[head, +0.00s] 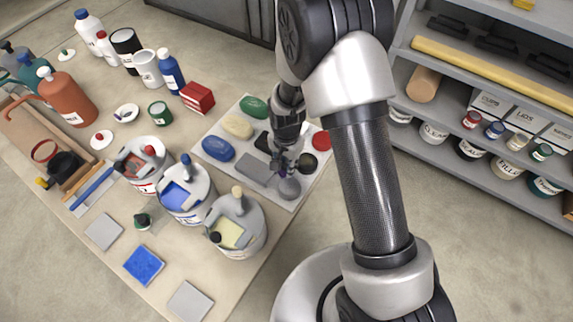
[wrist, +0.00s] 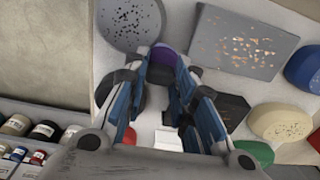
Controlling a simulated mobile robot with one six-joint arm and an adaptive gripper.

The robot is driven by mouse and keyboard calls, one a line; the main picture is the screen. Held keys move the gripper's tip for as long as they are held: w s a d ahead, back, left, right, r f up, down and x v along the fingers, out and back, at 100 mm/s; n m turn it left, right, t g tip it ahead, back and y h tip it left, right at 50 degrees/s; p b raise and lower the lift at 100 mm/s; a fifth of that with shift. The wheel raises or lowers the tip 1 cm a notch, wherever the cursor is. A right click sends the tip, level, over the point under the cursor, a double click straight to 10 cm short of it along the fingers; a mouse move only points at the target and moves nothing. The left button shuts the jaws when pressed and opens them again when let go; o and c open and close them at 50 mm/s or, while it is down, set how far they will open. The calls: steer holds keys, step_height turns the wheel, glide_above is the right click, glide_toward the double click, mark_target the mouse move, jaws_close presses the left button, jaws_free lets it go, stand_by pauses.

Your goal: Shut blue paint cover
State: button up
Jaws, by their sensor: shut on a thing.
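The blue paint bucket (head: 202,207) stands in the middle of a row of three on the bench. Its grey top has an opening that shows blue paint (head: 176,195), with a blue knob (head: 186,159) at the back. My gripper (head: 284,167) is to the right of the buckets, low over a pale board. In the wrist view my gripper (wrist: 165,75) is shut on a small purple piece (wrist: 166,60). Its fingers hide most of that piece, and I cannot tell whether it touches the board.
The pale board (head: 207,132) holds a blue oval block (head: 218,149), green, cream and red blocks, and grey pieces. Red (head: 143,181) and yellow (head: 245,246) paint buckets flank the blue one. Bottles stand at the back left. Shelves (head: 470,125) stand to the right.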

mark_target(286, 167)
steer(key=o, duration=0.7)
steer(key=shift+s+d+f, duration=0.1)
steer(key=shift+s+f, duration=0.3)
steer(key=shift+f, duration=0.25)
steer(key=o, duration=0.3)
steer(key=shift+w+f, duration=0.1)
steer(key=shift+w, duration=0.1)
steer(key=shift+o, duration=0.2)
steer(key=shift+r, duration=0.2)
step_height(286, 167, up, 14)
steer(key=p, duration=0.5)
steer(key=shift+f, duration=0.25)
